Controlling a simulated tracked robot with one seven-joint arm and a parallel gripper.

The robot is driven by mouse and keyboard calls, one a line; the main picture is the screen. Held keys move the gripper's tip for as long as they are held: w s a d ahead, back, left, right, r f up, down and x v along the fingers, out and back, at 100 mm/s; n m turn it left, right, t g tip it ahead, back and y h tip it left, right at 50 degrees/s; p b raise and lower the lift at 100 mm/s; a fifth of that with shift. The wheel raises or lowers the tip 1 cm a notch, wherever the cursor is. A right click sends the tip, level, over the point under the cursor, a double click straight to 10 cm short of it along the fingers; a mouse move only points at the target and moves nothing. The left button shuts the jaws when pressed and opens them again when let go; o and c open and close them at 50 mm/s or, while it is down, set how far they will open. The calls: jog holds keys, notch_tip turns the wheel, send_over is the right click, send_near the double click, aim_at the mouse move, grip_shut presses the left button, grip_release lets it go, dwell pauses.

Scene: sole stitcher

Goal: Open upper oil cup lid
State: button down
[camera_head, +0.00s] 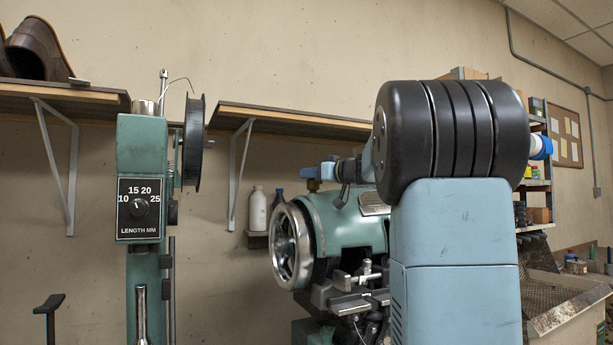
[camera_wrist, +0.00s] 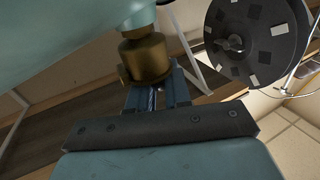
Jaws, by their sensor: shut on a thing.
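The brass oil cup (camera_wrist: 146,55) stands out from the green machine body (camera_wrist: 70,40) in the wrist view. It also shows small in the head view (camera_head: 313,186), on top of the green stitcher housing (camera_head: 343,222). My gripper (camera_wrist: 157,92) has its blue fingers at the cup's brass edge, where they are shut on what appears to be the lid. The lid and the cup cannot be told apart clearly, nor can the lid's angle. In the head view my gripper (camera_head: 325,171) is at the cup, and my blue and black arm hides much of the machine's right side.
A green column with a stitch-length dial (camera_head: 139,204) and a black reel (camera_head: 194,142) stand at left. A chrome handwheel (camera_head: 291,246) is on the machine's front. Wall shelves (camera_head: 290,120) run behind. A dark disc (camera_wrist: 258,40) is right of the cup in the wrist view.

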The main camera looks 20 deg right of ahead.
jog(key=shift+d+r+m, duration=0.15)
jog(key=shift+m, duration=0.45)
jog(key=m, duration=0.1)
jog(key=m+t, duration=0.1)
jog(key=m, duration=0.1)
jog(key=shift+d+r+t, duration=0.3)
jog(key=shift+d, duration=0.05)
jog(key=m, duration=0.1)
jog(key=d+m+t, duration=0.1)
jog(key=m, duration=0.1)
jog(key=m+t+h, duration=0.1)
jog(key=m, duration=0.1)
jog(key=shift+d+r, duration=0.15)
jog(key=shift+r, duration=0.1)
jog(key=m, duration=0.2)
jog(key=d+m+t+h, duration=0.1)
jog(key=m, duration=0.2)
jog(key=shift+d+h, duration=0.1)
jog(key=shift+h, duration=0.2)
jog(key=shift+d+f+m+t+h, duration=0.1)
jog(key=shift+d+m+t+h, duration=0.15)
jog(key=shift+m+h, duration=0.6)
jog(key=shift+d+f+m+t+h, duration=0.2)
jog(key=shift+m+h, duration=0.1)
jog(key=shift+m, duration=1.05)
jog(key=shift+d+f+m+t+h, duration=0.2)
jog(key=shift+m+h, duration=0.35)
jog(key=shift+m, duration=0.55)
jog(key=shift+r, duration=0.15)
